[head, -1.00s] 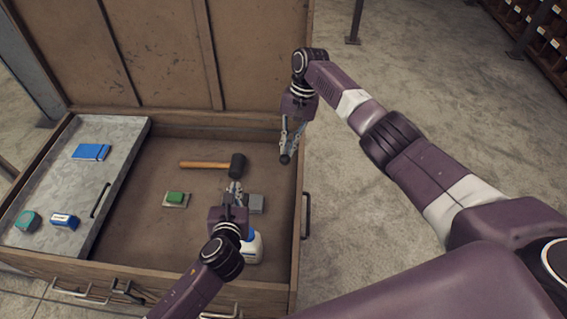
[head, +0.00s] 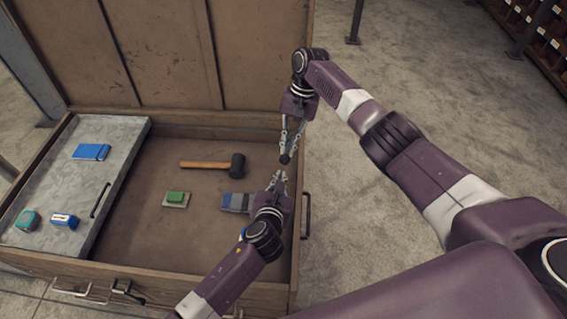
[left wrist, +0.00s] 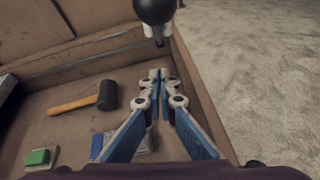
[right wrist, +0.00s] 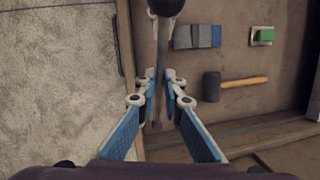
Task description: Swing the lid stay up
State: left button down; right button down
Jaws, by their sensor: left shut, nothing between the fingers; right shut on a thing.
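The stay's lower end is hard to make out.
The chest's lid (head: 165,60) stands open at the back. Inside lie a mallet (head: 205,165), a green block on a pale base (head: 175,198) and a blue-grey block (head: 235,202). A grey tray (head: 65,185) with small items covers the left side. Floor is clear on the right.

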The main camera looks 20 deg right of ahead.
aim_at(283, 164)
jog(key=shift+w, duration=0.1)
pick_arm(q)
jog(key=shift+w+d+r, duration=0.5)
jog(key=shift+w+r, duration=0.2)
jog(key=shift+w+d+r, duration=0.5)
jog(key=shift+w+r, duration=0.15)
jog(key=shift+r, duration=0.05)
